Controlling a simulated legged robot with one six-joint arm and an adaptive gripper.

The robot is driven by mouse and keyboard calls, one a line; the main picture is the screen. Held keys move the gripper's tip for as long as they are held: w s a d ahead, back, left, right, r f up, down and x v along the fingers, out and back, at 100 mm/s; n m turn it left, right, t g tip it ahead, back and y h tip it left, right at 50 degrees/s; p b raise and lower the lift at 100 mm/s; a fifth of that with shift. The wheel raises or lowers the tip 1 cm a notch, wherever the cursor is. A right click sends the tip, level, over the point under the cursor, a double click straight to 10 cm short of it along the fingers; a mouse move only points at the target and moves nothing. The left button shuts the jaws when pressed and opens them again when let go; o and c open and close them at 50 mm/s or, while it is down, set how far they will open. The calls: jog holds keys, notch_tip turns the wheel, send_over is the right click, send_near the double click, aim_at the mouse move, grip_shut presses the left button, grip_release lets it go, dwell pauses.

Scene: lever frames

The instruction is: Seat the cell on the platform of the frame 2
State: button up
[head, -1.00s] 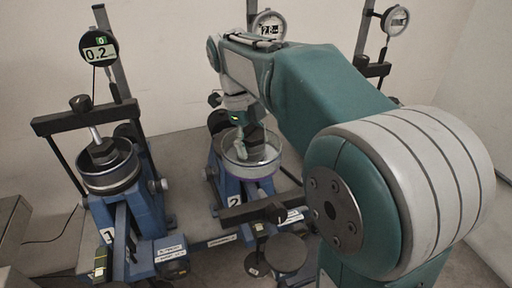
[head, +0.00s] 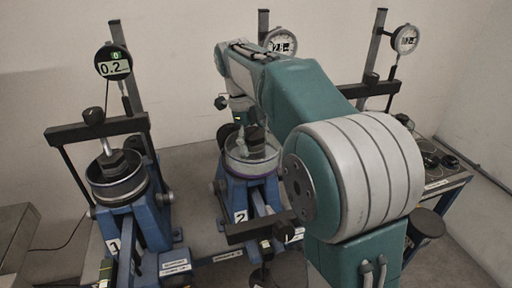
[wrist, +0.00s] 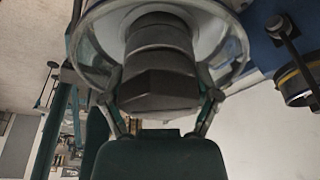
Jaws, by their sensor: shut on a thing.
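The cell (head: 238,160) is a wide clear-walled dish with a dark stepped top piece. It is at the blue frame 2 (head: 262,190), marked with a white "2" label, over its platform, which is hidden beneath the dish. I cannot tell whether the dish touches the platform. In the wrist view the cell's clear rim (wrist: 88,48) curves around the dark top piece, with its hexagonal end toward me. My gripper (wrist: 161,92) is shut on that top piece, one finger on each side. The cell looks about upright.
Frame 2's dark crossbar (head: 250,232) is low in front of the cell. Frame 1 (head: 150,222) stands at left with its own cell (head: 118,190) under a crossbar and a gauge (head: 113,62) reading 0.2. Another dial gauge (head: 405,39) is at right, near a bench (head: 450,178).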

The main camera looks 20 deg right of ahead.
jog(key=shift+w, duration=2.5)
jog(key=shift+f, duration=1)
jog(key=shift+f, duration=0.4)
jog(key=o, duration=1.1)
jog(key=shift+o, duration=0.2)
jog(key=shift+f, duration=0.1)
